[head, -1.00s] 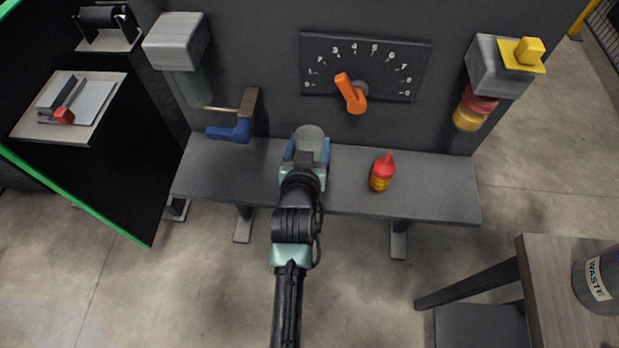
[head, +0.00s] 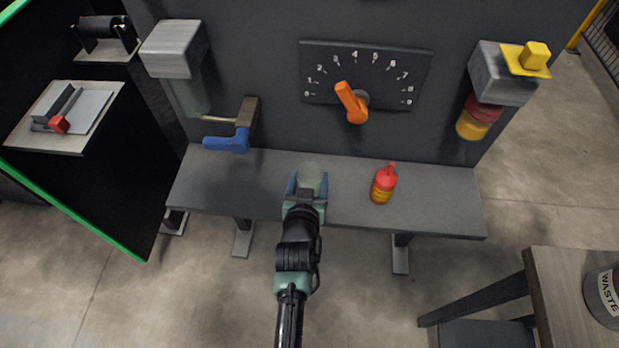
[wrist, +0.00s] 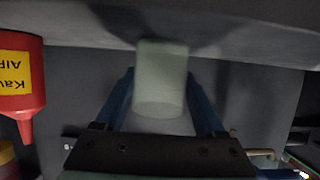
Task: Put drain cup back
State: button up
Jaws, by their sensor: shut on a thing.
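A pale, translucent grey-green cup (head: 312,176) is between the blue fingers of my gripper (head: 306,184), above the grey bench in the head view. It also shows in the wrist view (wrist: 161,78), with a finger on each side. My gripper is shut on it. I cannot tell whether the cup touches the bench. At the upper left, a grey block (head: 172,48) on the wall has a grey-green cylinder (head: 190,97) below it. A brass pipe with a blue lever (head: 228,140) sits to its right.
A red bottle (head: 384,186) stands on the bench (head: 430,200), right of my gripper. An orange dial lever (head: 350,102) juts from the wall. At right, a block (head: 502,75) carries red and amber parts. The bench's left part is clear.

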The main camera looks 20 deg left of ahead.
jog(key=o, duration=1.5)
jog(key=shift+f, duration=0.1)
jog(key=shift+s+r+p, duration=0.2)
jog(key=shift+r+p, duration=0.05)
jog(key=shift+p, duration=0.05)
jog(key=p+v, duration=0.1)
jog(key=v, duration=1)
jog(key=shift+s+r+p, duration=0.15)
jog(key=shift+s+p, duration=0.15)
jog(key=shift+w, duration=0.1)
